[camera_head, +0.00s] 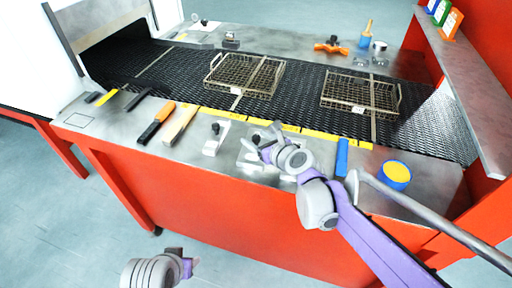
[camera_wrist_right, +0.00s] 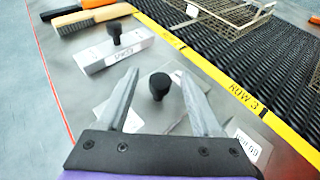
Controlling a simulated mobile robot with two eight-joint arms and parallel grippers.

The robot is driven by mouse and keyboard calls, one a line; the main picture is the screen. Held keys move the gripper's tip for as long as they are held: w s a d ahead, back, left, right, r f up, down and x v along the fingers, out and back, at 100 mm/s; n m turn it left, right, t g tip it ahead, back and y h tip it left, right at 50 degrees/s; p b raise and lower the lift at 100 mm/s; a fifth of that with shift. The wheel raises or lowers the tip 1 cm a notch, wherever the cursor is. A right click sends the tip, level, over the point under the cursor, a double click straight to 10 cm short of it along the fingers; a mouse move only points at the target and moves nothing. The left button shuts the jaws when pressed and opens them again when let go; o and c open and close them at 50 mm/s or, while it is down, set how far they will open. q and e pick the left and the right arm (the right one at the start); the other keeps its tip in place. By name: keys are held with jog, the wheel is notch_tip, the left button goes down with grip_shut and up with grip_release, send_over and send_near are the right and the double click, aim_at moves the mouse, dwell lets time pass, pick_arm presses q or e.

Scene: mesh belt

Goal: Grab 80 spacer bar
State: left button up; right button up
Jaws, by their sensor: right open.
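A metal spacer bar with a black knob (camera_wrist_right: 160,84) lies under my right gripper (camera_wrist_right: 157,74). Its white label (camera_wrist_right: 248,146) is partly visible, and its number is not clearly legible. My right gripper is open, its two fingers on either side of the knob; I cannot tell whether they touch it. In the head view the right gripper (camera_head: 265,136) covers much of this bar. A second metal bar (camera_wrist_right: 118,54) with a black knob and label lies to the left; it also shows in the head view (camera_head: 213,143). My left gripper (camera_head: 185,264) is low at the bottom, its fingers unclear.
A black mesh belt (camera_head: 300,92) carries two wire baskets (camera_head: 243,74) (camera_head: 360,92). A yellow row strip (camera_head: 290,128) edges it. Brushes (camera_head: 157,122) lie left on the front ledge; a blue bar (camera_head: 342,156) and a yellow-topped blue tin (camera_head: 396,172) are right.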

jog(key=shift+w+a+f, duration=0.15)
jog(key=shift+w, duration=0.1)
grip_shut()
dwell(1.3)
